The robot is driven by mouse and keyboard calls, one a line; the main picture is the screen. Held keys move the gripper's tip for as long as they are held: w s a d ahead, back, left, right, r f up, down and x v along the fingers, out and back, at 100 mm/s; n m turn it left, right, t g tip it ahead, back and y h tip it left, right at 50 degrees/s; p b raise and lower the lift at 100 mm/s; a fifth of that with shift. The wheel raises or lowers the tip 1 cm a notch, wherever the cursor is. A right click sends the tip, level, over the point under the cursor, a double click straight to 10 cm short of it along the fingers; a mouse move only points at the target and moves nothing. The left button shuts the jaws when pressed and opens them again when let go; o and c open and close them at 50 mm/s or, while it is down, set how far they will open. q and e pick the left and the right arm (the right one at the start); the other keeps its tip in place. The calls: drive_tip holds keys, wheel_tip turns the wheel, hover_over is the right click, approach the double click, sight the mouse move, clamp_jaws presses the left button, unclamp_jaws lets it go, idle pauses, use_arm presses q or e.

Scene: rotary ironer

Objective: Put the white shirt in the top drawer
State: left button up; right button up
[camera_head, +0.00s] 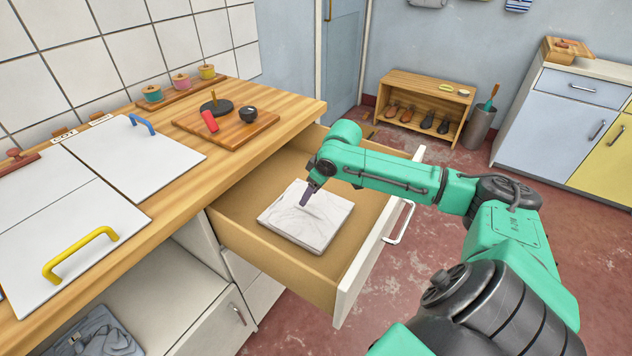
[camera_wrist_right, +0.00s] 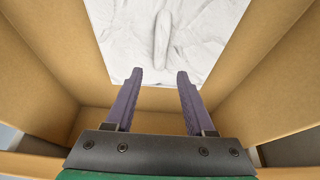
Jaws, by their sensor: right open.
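The white shirt (camera_head: 306,216) lies folded in a flat square inside the open top drawer (camera_head: 258,258). In the right wrist view the shirt (camera_wrist_right: 165,35) fills the top middle, on the drawer's tan floor. My right gripper (camera_head: 309,192) hangs over the shirt in the head view. In the right wrist view its two purple fingers (camera_wrist_right: 158,80) stand apart with nothing between them, so it is open. The fingertips show at the shirt's near edge; whether they touch it I cannot tell. My left gripper is in neither view.
The wooden counter (camera_head: 296,100) holds white lids, one with a yellow handle (camera_head: 80,252), and a board (camera_head: 226,128) with small items. A grey folded cloth (camera_head: 95,335) lies on a lower shelf. A shoe rack (camera_head: 424,106) stands at the back. The floor right of the drawer is clear.

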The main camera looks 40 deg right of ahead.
drive_tip(key=v, duration=0.6)
